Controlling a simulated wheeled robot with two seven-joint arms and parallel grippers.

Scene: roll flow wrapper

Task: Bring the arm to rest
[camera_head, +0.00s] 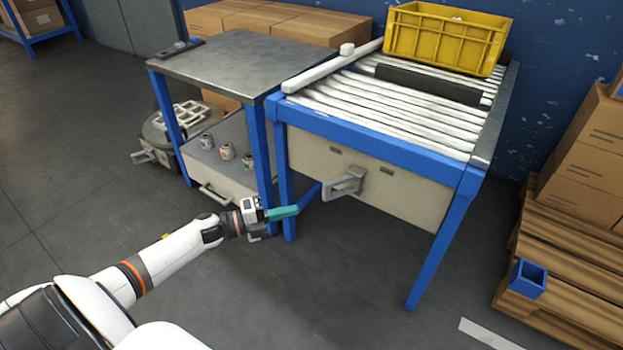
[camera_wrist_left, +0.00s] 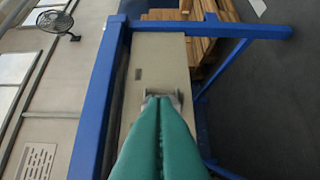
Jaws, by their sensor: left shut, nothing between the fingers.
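My left arm comes in from the lower left in the head view and is stretched out forward. Its left gripper (camera_head: 290,211) has teal fingers, shut and empty, in front of the blue legs between the two tables. In the left wrist view the teal fingers (camera_wrist_left: 158,140) lie side by side, closed together. They point toward the grey handle (camera_wrist_left: 163,98) on the beige drawer front under the roller table. In the head view this handle (camera_head: 345,187) is to the right of the fingertips and apart from them. My right gripper does not show in either view.
A grey-topped table (camera_head: 225,65) stands left, with several small cans (camera_head: 227,151) below. Boxes on pallets (camera_head: 570,240) and a small blue bin (camera_head: 527,279) are right. The front floor is clear.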

